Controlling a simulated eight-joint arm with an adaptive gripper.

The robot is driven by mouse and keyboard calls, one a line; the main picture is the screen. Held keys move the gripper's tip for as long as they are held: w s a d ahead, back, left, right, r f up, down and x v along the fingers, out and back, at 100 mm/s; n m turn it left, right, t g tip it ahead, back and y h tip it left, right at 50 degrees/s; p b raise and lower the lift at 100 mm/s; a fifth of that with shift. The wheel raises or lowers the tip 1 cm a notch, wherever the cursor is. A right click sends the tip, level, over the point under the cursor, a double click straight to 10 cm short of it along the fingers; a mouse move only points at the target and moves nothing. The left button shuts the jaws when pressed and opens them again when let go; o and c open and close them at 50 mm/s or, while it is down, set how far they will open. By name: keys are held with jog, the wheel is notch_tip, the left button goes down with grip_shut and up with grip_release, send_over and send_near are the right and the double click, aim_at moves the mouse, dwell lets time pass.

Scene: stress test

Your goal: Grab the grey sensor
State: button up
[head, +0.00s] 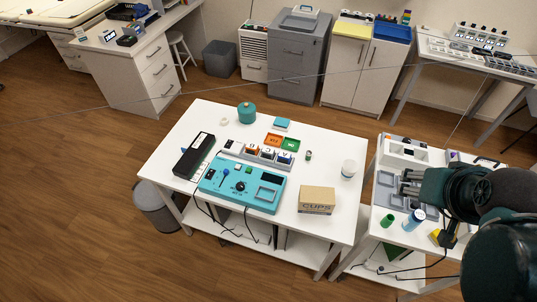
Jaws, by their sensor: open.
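My gripper (409,183) is at the right, over the side table, with its fingers pointing left. It is open and nothing shows between its fingers. A small upright grey-green piece (308,156) stands on the white table, right of the row of lettered blocks; it may be the grey sensor, but it is too small to be sure. It is well to the left of my gripper and apart from it. No other thing is clearly a grey sensor.
The side table (355,250) holds grey trays, a green cup (388,220) and a blue-white bottle (414,219).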

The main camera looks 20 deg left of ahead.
jog(key=shift+c, duration=0.3)
jog(key=w+a+m+g+b, duration=0.2)
jog(key=w+a+m, duration=0.3)
jog(key=w+a, duration=0.6)
jog(key=m+g+b, duration=0.3)
jog(key=m+g, duration=0.2)
jog(key=m, duration=0.8)
send_over(269, 150)
notch_tip(269, 150, down, 28)
jog(key=shift+w+r, duration=0.15)
jog(key=shift+a, duration=0.1)
jog(key=shift+f, duration=0.25)
